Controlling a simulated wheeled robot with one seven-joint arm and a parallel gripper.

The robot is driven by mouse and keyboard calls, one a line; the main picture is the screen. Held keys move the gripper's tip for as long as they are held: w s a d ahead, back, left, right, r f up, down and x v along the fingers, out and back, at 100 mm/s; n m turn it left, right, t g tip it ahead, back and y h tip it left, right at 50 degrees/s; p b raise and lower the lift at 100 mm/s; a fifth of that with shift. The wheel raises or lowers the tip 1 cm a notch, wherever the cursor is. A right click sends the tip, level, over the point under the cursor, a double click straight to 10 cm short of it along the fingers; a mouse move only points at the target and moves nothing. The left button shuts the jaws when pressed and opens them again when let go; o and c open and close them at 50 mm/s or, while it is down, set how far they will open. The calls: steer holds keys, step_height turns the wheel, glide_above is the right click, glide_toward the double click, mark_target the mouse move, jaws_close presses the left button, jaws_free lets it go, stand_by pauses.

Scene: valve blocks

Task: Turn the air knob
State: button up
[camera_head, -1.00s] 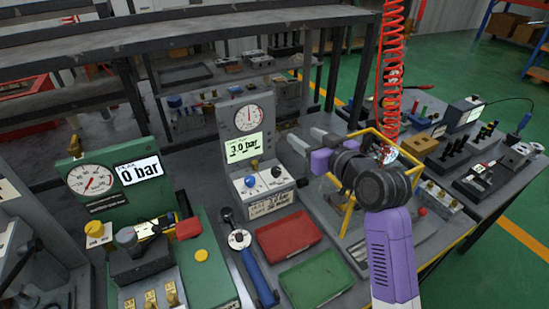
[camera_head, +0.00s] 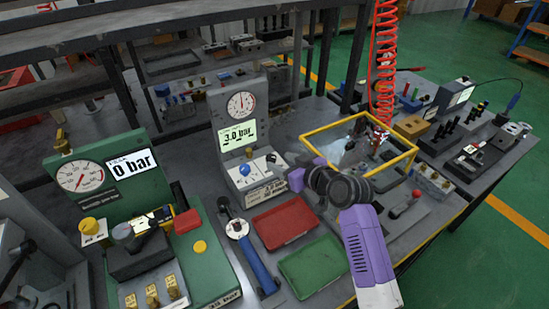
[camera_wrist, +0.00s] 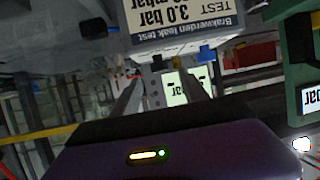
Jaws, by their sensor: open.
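The grey test unit (camera_head: 240,120) has a round gauge, a display reading 3.0 bar and a white sloped panel. On the panel are a blue knob (camera_head: 245,170) and, to its right, a second, dark-and-white knob (camera_head: 270,157). I cannot read which one is marked air. My gripper (camera_head: 286,168) is open and empty at the panel's right side. In the upside-down wrist view, my open fingers (camera_wrist: 161,92) point toward the unit, with the second knob (camera_wrist: 157,63) between their lines and the blue knob (camera_wrist: 207,53) to the right. Contact with either knob is not visible.
A green unit (camera_head: 130,190) reading 0 bar stands at left. A red tray (camera_head: 284,222) and a green tray (camera_head: 312,266) lie in front. A yellow frame (camera_head: 340,125) stands right of my gripper, below a red coiled hose (camera_head: 386,60). A shelf is behind.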

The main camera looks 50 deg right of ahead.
mark_target(272, 158)
steer(key=shift+x, duration=2.25)
jaws_close()
